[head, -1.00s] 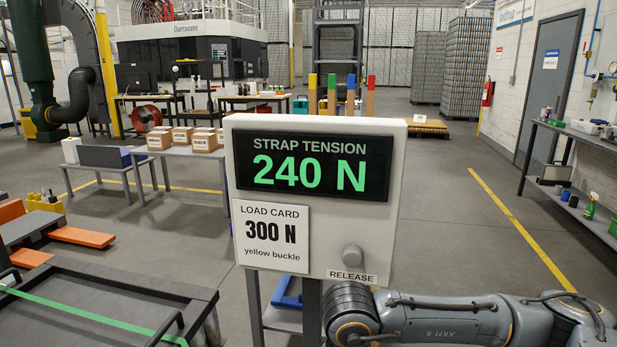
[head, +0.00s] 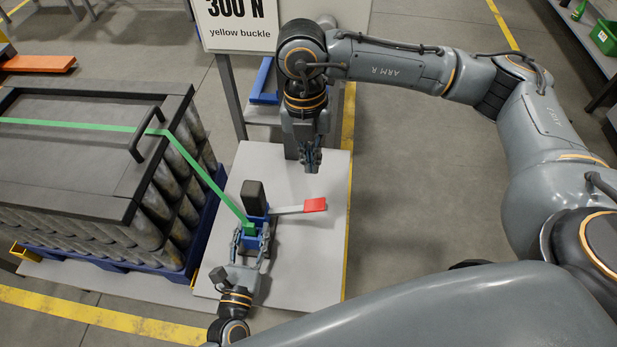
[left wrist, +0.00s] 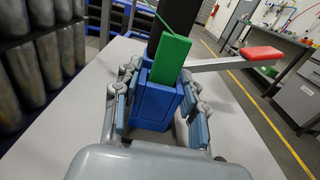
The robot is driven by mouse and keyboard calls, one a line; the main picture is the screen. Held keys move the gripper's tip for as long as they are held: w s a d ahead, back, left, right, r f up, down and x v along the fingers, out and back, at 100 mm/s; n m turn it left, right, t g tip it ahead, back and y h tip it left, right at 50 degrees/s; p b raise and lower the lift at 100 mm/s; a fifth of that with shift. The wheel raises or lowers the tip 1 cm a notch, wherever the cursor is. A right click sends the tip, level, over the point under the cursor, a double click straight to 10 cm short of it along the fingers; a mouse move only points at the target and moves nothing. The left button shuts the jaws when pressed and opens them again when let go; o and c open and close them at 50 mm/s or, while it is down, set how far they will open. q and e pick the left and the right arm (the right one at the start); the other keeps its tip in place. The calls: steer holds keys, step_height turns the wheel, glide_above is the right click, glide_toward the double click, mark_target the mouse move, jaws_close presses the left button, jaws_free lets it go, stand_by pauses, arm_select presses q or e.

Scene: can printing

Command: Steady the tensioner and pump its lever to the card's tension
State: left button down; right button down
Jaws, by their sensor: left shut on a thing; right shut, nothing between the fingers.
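The tensioner (head: 253,199) stands on a pale table (head: 318,255), with a dark upright body and a blue base. Its lever (head: 313,205) has a red grip and sticks out to the right. A green strap (head: 213,180) runs from the pallet load down into it. My left gripper (head: 251,238) is shut on the blue base; the left wrist view shows its fingers on both sides of the blue block (left wrist: 157,103). My right gripper (head: 312,165) is shut and empty, above the table beyond the red grip, apart from the lever. The load card (head: 238,20) reads 300 N, yellow buckle.
A strapped pallet load of cans with a dark top (head: 70,155) stands left of the table. The display post rises behind the table; its tension readout is out of view now.

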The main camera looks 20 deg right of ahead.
steer(key=w+a+r+g, duration=0.2)
steer(key=w, duration=0.1)
steer(key=shift+r, duration=0.4)
glide_toward(312, 206)
steer(key=x, duration=0.5)
steer(key=shift+a+f, duration=0.1)
steer(key=shift+a, duration=0.1)
steer(key=shift+s+d+f, duration=0.15)
steer(key=shift+d+f, duration=0.1)
steer(key=shift+f, duration=0.45)
